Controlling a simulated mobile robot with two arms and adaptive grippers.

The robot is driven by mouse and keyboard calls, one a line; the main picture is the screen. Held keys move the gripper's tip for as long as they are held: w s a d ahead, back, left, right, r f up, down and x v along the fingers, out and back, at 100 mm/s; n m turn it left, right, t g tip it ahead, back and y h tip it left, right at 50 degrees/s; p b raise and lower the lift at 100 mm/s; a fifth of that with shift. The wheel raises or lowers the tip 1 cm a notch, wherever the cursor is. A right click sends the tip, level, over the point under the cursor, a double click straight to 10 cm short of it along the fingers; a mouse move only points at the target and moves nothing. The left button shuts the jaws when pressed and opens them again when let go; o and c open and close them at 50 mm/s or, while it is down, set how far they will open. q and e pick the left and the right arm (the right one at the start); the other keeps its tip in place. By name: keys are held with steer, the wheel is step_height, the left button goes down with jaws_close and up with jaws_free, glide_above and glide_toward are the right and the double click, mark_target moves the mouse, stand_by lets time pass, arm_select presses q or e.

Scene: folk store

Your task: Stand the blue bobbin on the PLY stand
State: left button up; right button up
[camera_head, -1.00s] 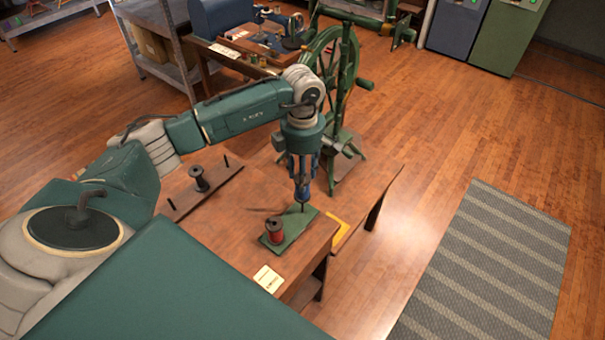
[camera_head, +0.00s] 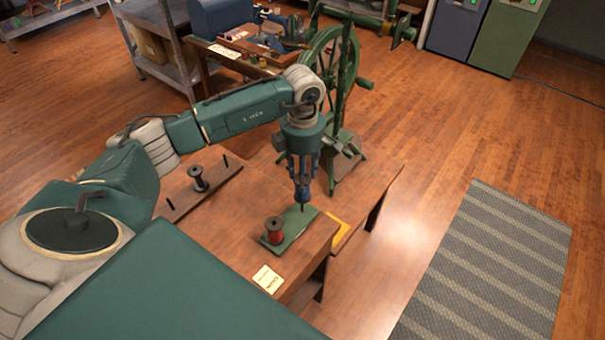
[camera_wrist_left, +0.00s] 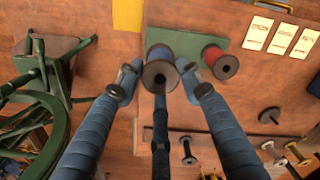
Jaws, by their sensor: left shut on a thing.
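The blue bobbin (camera_head: 303,193) is upright in my left gripper (camera_head: 303,178), whose fingers are shut on it. It is over the far end of the green stand (camera_head: 290,231) on the wooden table, and a thin dark peg shows just under it. I cannot tell whether the peg tip is inside the bobbin. A red bobbin (camera_head: 274,230) stands on the near end of the same stand. In the left wrist view the blue bobbin's dark end (camera_wrist_left: 159,74) sits between the fingers and hides part of the green stand (camera_wrist_left: 182,40). My right gripper is not in view.
A brown board (camera_head: 207,194) with a black bobbin (camera_head: 199,178) and bare pegs lies to the left. A green spinning wheel (camera_head: 338,75) stands close behind my gripper. A pale card (camera_head: 267,279) lies at the table's near edge; a yellow piece (camera_head: 341,232) lies right of the stand.

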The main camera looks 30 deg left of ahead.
arm_select(q)
steer(key=shift+f+b, duration=2.8)
steer(key=shift+f, duration=0.6)
steer(key=o, duration=0.9)
steer(key=shift+r, duration=0.2)
step_height(320, 180, up, 12)
steer(key=shift+f, duration=0.15)
